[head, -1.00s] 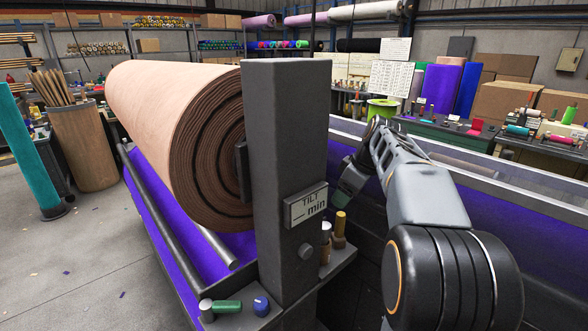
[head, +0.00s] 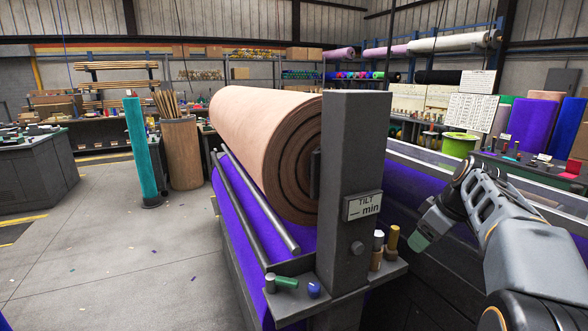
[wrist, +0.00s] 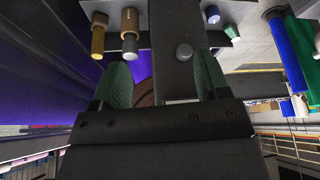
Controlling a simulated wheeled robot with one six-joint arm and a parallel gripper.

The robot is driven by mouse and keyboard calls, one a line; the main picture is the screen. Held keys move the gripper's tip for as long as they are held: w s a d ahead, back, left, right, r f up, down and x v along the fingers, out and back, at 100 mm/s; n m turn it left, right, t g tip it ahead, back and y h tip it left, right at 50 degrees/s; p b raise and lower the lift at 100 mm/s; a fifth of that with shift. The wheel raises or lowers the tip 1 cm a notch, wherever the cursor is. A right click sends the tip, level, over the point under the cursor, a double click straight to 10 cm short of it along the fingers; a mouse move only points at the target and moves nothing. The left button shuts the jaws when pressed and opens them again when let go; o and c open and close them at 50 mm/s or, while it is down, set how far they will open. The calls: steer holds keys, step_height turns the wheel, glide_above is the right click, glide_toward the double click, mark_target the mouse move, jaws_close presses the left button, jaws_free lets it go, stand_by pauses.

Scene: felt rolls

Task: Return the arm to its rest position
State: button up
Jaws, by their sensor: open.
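My arm reaches in from the right edge of the head view. My gripper (head: 422,232) hangs at its end, to the right of the dark upright post (head: 352,150) with the "TILT min" plate (head: 362,206). In the wrist view its two green fingers (wrist: 162,82) stand wide apart, with nothing held between them. The post and its round knob (wrist: 184,51) show beyond the gap. Whether the fingers are close to the post is hard to tell. The gripper's far side is hidden in the head view.
A large tan felt roll (head: 262,125) lies behind the post above a purple sheet (head: 240,205). Wooden and metal pegs (head: 391,240), a green handle (head: 286,283) and a blue knob (head: 314,290) sit on the post's ledge. Open concrete floor (head: 130,260) is at left.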

steer(key=s+a+f+m+h, duration=0.2)
steer(key=s+f+m, duration=0.2)
steer(key=f+m, duration=0.4)
steer(key=s+a+f, duration=0.5)
steer(key=s+a, duration=0.7)
steer(key=s, duration=0.1)
steer(key=shift+s+f+n+h, duration=0.2)
steer(key=shift+n+h, duration=0.1)
steer(key=shift+h, duration=0.1)
stand_by(1.8)
